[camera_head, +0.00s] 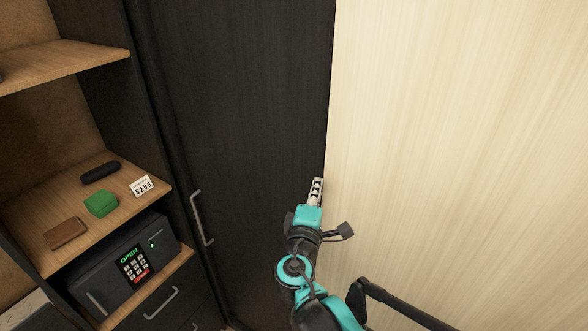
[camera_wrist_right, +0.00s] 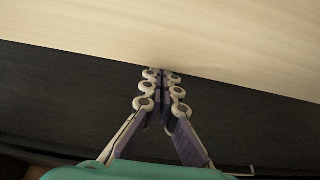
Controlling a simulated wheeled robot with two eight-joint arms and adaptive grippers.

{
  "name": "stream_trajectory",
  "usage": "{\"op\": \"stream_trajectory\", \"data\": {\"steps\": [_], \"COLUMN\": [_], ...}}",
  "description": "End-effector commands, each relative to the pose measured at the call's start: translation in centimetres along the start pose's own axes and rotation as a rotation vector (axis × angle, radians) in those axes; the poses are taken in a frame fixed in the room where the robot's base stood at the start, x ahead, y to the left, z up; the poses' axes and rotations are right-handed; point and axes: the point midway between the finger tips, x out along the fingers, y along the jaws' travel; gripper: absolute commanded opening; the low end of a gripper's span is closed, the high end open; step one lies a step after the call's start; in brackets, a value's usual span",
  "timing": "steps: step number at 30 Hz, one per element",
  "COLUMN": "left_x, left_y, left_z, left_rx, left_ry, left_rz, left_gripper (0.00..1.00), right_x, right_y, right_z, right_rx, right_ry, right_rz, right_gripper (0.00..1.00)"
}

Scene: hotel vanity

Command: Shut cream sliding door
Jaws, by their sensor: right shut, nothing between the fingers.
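The cream sliding door (camera_head: 450,130) fills the right side of the head view, its left edge running down beside the dark panel (camera_head: 250,130). My right gripper (camera_head: 318,182) is shut and empty, with its fingertips at the cream door's left edge, in front of the dark panel. In the right wrist view the closed fingertips (camera_wrist_right: 160,72) meet the edge of the cream door (camera_wrist_right: 180,30); whether they touch it I cannot tell. The dark panel (camera_wrist_right: 60,90) lies below that edge there. My left gripper is not in view.
A silver handle (camera_head: 203,218) stands on the dark panel's left. Open shelves at the left hold a green box (camera_head: 101,203), a brown wallet (camera_head: 66,233), a black case (camera_head: 100,172) and a number card (camera_head: 141,186). A dark safe (camera_head: 120,268) showing OPEN sits below.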

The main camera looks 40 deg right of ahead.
Motion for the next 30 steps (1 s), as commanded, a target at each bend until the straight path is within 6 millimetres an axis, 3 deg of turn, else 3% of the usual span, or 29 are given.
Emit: {"op": "stream_trajectory", "data": {"steps": [3,9,24,30], "left_x": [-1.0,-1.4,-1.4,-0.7], "left_y": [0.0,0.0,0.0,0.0], "left_z": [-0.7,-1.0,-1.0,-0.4], "left_rx": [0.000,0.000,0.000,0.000], "left_ry": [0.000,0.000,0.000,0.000], "left_rz": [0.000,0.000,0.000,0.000], "left_gripper": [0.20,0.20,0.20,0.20], "right_x": [-0.7,-1.2,-1.2,-0.4], "right_y": [0.3,0.1,-0.1,-0.3], "right_z": [2.0,3.5,3.8,3.0], "right_rx": [0.000,0.000,0.000,-0.001], "right_ry": [-0.004,-0.003,-0.006,-0.004], "right_rz": [0.000,0.000,0.000,0.000], "right_gripper": [0.00,0.00,0.00,0.00]}}
